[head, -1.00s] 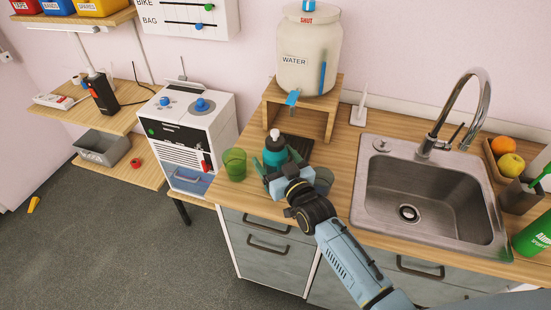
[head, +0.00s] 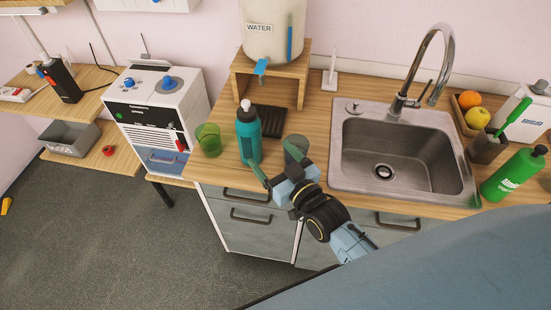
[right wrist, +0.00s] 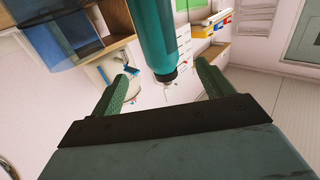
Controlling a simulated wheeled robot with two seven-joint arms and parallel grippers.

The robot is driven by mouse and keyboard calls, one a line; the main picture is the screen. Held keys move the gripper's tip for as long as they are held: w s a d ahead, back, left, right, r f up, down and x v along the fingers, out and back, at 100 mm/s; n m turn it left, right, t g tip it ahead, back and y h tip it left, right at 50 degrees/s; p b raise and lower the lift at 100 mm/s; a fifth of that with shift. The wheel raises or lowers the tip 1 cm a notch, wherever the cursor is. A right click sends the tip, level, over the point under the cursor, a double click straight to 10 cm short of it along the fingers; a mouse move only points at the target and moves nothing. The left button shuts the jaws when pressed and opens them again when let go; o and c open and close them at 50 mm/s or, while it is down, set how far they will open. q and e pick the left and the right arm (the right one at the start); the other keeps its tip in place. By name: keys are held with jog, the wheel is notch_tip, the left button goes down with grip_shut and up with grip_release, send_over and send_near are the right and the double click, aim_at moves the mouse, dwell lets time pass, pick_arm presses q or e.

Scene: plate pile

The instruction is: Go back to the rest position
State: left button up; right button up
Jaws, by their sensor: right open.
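My right gripper (head: 278,166) is over the front of the wooden counter (head: 318,125), open and empty. A teal bottle (head: 249,138) with a dark cap stands upright on the counter, just left of and beyond the gripper. In the right wrist view the bottle (right wrist: 155,35) shows past the gap between the two green fingers (right wrist: 161,73), with nothing gripped. A grey cup (head: 296,147) stands right behind the gripper and is partly hidden by it. My left gripper is not in view.
A green cup (head: 208,139) stands left of the bottle. Behind is a water dispenser (head: 271,28) on a wooden stand (head: 302,72). The sink (head: 398,188) is at right, with a green bottle (head: 514,173) beyond it. The floor (head: 150,255) in front at left is clear.

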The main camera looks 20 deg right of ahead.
jog(key=shift+s, duration=0.35)
dwell(0.3)
jog(key=s+d+f+g+h, duration=0.2)
jog(key=s+g, duration=0.5)
jog(key=s, duration=0.4)
jog(key=s+d+f+g+h, duration=0.1)
jog(key=s+d+f+g, duration=0.1)
jog(key=s+g, duration=0.65)
jog(key=s+f+b, duration=0.2)
jog(key=f+b, duration=0.1)
jog(key=f, duration=1.2)
jog(key=s+f+b, duration=0.2)
jog(key=f, duration=1.3)
jog(key=s+d+f+g+b, duration=0.1)
jog(key=s+d+f+b, duration=0.2)
jog(key=s+f, duration=1.2)
notch_tip(320, 180, down, 4)
jog(key=shift+r+b, duration=0.2)
jog(key=shift+b, duration=0.45)
